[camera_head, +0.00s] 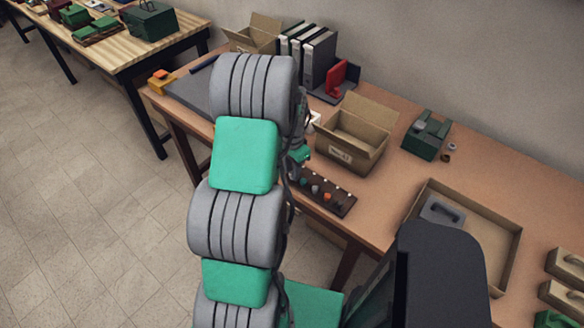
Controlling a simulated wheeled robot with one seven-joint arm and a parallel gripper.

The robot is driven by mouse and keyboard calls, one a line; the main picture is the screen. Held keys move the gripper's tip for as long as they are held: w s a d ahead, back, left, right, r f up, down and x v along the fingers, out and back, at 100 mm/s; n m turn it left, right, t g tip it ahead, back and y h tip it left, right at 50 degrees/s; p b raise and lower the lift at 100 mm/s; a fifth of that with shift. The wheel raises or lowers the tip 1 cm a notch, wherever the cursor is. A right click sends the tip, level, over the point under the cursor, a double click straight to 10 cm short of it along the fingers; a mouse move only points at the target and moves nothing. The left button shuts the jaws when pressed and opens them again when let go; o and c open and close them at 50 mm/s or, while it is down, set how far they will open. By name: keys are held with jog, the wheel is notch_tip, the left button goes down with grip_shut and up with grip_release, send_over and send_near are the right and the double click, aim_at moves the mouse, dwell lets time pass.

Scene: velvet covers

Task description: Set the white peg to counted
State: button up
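A small dark brown board (345,207) lies near the front edge of the brown table, just right of my arm. Several small pegs stand on it, among them an orange-red peg (327,196) and a greyish-green one (315,189). Tiny pale spots run along the board's back side; they are too small to tell which is the white peg or what any marking says. My gripper is around the board's left end, mostly hidden behind my green and grey arm. Its fingers cannot be made out, nor whether they touch a peg.
An open cardboard box (352,142) stands behind the board. A dark green device (427,135) and a shallow tray (487,216) are to the right. Binders (310,55) and a red object (336,76) stand at the back. Bare tabletop (385,195) lies between board and tray.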

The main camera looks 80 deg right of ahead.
jog(key=shift+f, duration=0.1)
jog(key=shift+c, duration=0.2)
grip_shut()
